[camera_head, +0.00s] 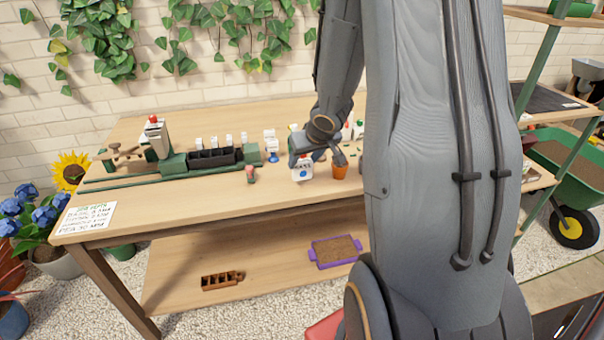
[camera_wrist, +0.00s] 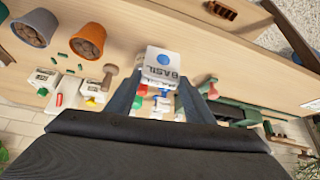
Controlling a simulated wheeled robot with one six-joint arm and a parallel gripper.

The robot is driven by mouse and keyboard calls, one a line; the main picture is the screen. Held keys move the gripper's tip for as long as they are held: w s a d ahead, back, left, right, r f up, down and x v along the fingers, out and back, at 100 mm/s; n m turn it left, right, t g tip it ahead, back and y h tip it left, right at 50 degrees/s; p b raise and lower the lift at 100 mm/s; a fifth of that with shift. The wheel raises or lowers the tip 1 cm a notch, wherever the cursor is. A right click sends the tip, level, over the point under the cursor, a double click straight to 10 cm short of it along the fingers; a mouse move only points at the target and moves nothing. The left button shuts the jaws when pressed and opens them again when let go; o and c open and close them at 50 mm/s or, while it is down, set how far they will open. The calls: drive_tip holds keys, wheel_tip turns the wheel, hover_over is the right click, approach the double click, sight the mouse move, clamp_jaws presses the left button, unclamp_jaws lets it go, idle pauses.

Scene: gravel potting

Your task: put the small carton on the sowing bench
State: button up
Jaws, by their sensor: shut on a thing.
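The small carton (camera_head: 302,172) is white with a blue dot; in the wrist view the carton (camera_wrist: 162,62) shows the word BASIL. My gripper (camera_head: 301,160) is shut on it, with one finger on each side in the wrist view (camera_wrist: 160,92). The carton appears upright, over the middle of the wooden sowing bench (camera_head: 190,215). I cannot tell whether its base touches the top. My arm hides the bench's right part.
A terracotta pot (camera_head: 340,172) stands just right of the carton. A black cell tray (camera_head: 212,157) and several small white packs stand left and behind. A purple tray (camera_head: 313,256) sits on the lower shelf. The bench's front left is clear, apart from a written card (camera_head: 86,217).

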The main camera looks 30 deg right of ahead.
sight(304, 170)
drive_tip(key=shift+f+b, duration=1.25)
drive_tip(key=shift+f, duration=0.65)
drive_tip(key=shift+f, duration=0.2)
drive_tip(key=o, duration=1.1)
drive_tip(key=shift+r, duration=0.1)
drive_tip(key=shift+c, duration=0.2)
